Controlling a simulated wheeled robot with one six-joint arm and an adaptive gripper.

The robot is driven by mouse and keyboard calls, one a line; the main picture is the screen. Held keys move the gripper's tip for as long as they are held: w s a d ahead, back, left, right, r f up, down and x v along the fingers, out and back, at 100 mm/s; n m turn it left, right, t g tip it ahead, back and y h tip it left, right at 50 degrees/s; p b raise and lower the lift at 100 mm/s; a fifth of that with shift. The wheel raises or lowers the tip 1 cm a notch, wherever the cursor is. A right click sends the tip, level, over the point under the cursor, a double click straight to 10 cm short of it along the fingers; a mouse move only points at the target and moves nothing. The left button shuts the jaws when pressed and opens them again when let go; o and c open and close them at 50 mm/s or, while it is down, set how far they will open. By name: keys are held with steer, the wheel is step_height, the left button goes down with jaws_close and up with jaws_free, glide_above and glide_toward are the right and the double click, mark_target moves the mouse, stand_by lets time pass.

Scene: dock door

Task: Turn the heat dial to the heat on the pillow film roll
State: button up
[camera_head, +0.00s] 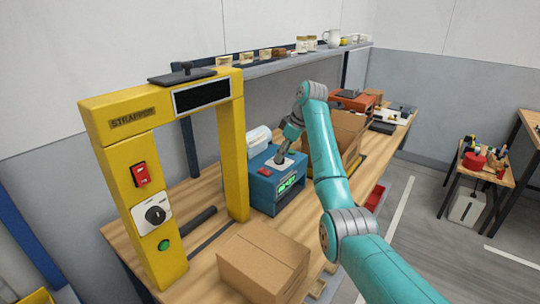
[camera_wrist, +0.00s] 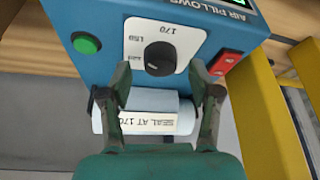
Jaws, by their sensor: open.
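The blue air pillow machine (camera_head: 262,190) stands on the bench; it fills the upper part of the wrist view (camera_wrist: 100,20). Its round black heat dial (camera_wrist: 160,58) sits on a white plate with printed numbers, 170 among them. A faint light mark on the dial seems to point lower left, toward a number too small to read. The white pillow film roll (camera_wrist: 183,112) carries a label reading "SEAL AT 170"; in the head view the roll (camera_head: 258,138) is behind the machine. My gripper (camera_wrist: 160,82) is open, its fingers either side of the dial's near edge, apparently not touching it.
The machine has a green button (camera_wrist: 86,43) and a red switch (camera_wrist: 225,62) beside the dial. A yellow strapper frame (camera_head: 238,150) stands left of it, with a cardboard box (camera_head: 262,262) in front. An open carton (camera_head: 348,130) stands behind my arm.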

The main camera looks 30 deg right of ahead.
steer(key=shift+w+a+f, duration=0.15)
steer(key=shift+w+f, duration=0.05)
steer(key=shift+f, duration=0.45)
steer(key=c, duration=1.1)
steer(key=shift+c, duration=0.2)
steer(key=m+h, duration=0.1)
steer(key=m, duration=0.2)
steer(key=m+h, duration=0.1)
steer(key=m, duration=0.1)
steer(key=shift+a+m+t, duration=0.15)
steer(key=shift+m+t, duration=0.15)
steer(key=shift+m, duration=0.1)
steer(key=m+h, duration=0.2)
steer(key=m, duration=0.3)
steer(key=shift+a+m, duration=0.1)
steer(key=shift+m, duration=0.3)
steer(key=shift+m+h, duration=0.3)
